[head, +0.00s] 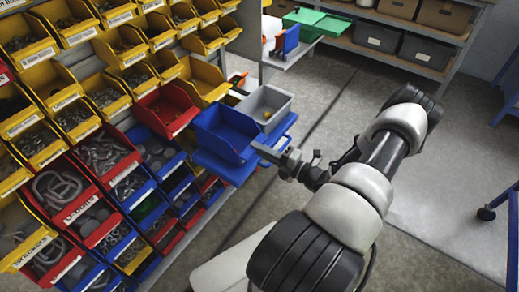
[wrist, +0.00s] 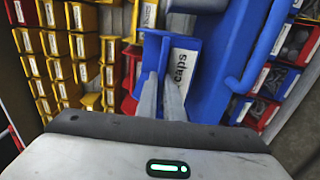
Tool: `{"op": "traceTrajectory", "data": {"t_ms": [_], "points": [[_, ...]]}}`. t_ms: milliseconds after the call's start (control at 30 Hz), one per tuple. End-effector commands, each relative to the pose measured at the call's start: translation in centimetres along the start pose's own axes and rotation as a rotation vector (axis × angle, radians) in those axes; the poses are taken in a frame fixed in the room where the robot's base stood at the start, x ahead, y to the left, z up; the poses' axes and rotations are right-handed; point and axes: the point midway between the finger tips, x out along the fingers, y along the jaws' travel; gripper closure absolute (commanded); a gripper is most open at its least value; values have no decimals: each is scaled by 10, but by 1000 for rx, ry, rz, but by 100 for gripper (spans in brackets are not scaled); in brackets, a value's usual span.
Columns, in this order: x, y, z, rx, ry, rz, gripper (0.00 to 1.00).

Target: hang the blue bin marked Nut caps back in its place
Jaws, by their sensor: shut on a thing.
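The blue bin (head: 222,133) is in front of the bin rack in the head view and looks empty. My gripper (head: 264,150) is shut on its wall, at the right end of the bin. In the wrist view the two fingers (wrist: 160,88) reach the bin beside its white label (wrist: 183,68). The bin's place on the rack cannot be made out; the bin covers part of the rack. I cannot tell whether the bin touches the blue surface below it.
The rack's yellow bins (head: 72,119), red bins (head: 165,108) and blue bins fill the left side. A grey bin (head: 266,101) stands on a blue tray (head: 284,127) right behind the held bin. Shelves with boxes (head: 425,53) stand at the back.

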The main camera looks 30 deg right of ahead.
Motion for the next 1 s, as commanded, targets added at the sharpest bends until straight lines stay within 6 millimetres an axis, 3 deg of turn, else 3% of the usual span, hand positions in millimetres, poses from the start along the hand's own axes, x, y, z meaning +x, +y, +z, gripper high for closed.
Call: {"op": "traceTrajectory", "data": {"t_ms": [367, 1000], "points": [[-3, 0, 0, 0, 0, 1, 100], [-66, 0, 0, 0, -1, 0, 100]]}}
